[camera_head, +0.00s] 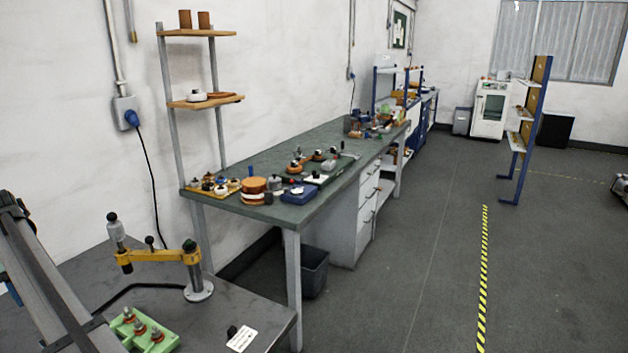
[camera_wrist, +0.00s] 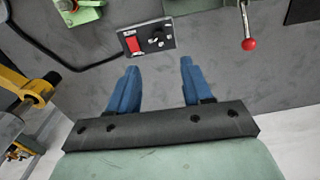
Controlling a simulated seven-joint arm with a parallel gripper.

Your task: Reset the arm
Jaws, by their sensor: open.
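My gripper (camera_wrist: 160,66) shows in the wrist view with its two blue fingers spread apart and nothing between them. It hangs above a grey work surface (camera_wrist: 215,75). A small dark panel with a red switch (camera_wrist: 137,44) and black knobs lies just beyond the fingertips, apart from them. My gripper does not show in the head view.
In the wrist view a red-knobbed lever (camera_wrist: 249,44) stands ahead right and a yellow fixture (camera_wrist: 14,82) at left. In the head view a yellow swing arm (camera_head: 155,256) and a green block (camera_head: 146,333) occupy the near bench (camera_head: 262,313). Floor at right is mostly clear.

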